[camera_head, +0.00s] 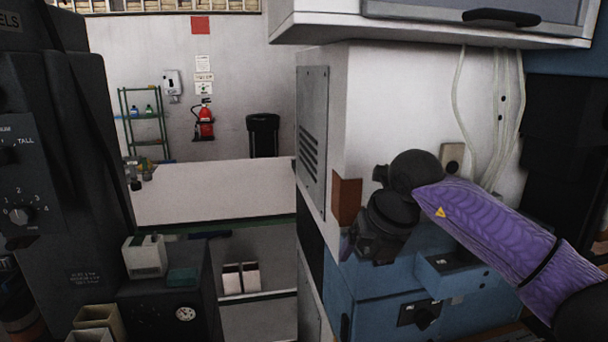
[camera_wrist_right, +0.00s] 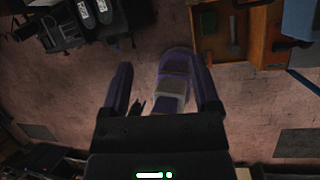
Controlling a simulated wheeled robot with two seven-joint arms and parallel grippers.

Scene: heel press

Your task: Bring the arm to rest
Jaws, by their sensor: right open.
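My right arm, in a purple sleeve, comes in from the right in the head view. Its black wrist and right gripper (camera_head: 362,245) hang in front of the white and blue machine, pointing down and to the left. The fingers are small and dark there. My left gripper is not in view.
The blue cabinet (camera_head: 375,283) and white machine housing (camera_head: 400,90) are close to my right arm. A dark machine with dials (camera_head: 30,190) stands at the left. A white panel (camera_head: 215,190) lies between them. An orange-brown tray (camera_wrist_right: 265,35) with tools shows in the wrist view.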

